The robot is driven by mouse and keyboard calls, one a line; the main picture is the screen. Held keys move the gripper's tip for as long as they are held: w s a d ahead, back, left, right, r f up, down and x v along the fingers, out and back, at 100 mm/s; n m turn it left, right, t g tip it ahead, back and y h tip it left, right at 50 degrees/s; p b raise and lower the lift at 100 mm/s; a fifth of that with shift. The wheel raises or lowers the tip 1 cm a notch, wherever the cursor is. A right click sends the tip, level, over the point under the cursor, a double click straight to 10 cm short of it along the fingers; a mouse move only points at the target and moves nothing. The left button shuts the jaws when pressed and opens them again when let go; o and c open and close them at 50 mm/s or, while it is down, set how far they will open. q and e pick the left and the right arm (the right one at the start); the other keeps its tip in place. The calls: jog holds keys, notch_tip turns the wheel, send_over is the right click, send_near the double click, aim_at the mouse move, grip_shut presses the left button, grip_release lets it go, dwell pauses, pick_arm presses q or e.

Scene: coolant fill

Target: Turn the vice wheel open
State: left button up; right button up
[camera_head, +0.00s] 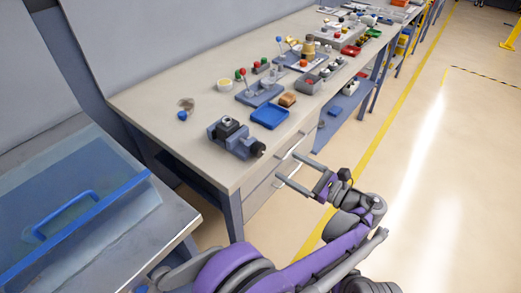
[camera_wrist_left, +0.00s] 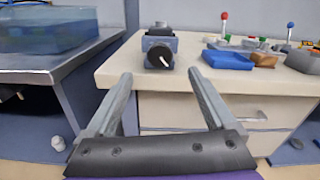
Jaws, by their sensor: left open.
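The grey-blue vice (camera_head: 228,136) stands near the front corner of the workbench. Its dark round wheel (camera_head: 258,149) faces the front edge. In the left wrist view the vice (camera_wrist_left: 161,35) is straight ahead, with the black wheel (camera_wrist_left: 159,55) and its pale handle bar facing me. My left gripper (camera_head: 287,167) is open and empty, in front of the bench edge and apart from the wheel. In the left wrist view its two fingers (camera_wrist_left: 160,75) lie either side of the wheel's line, nearer to me. My right gripper is not in view.
A blue tray (camera_head: 270,116) and a brown block (camera_head: 287,99) lie beyond the vice. The workbench (camera_head: 190,155) has drawers with handles under its front edge. A tank with a blue-handled lid (camera_head: 75,210) stands at the left. Open floor (camera_head: 430,150) lies at the right.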

aim_at(262, 151)
pick_arm(q)
jog(key=x, duration=0.9)
jog(key=shift+w+a, duration=0.2)
jog(key=shift+a, duration=0.15)
jog(key=c, duration=1.4)
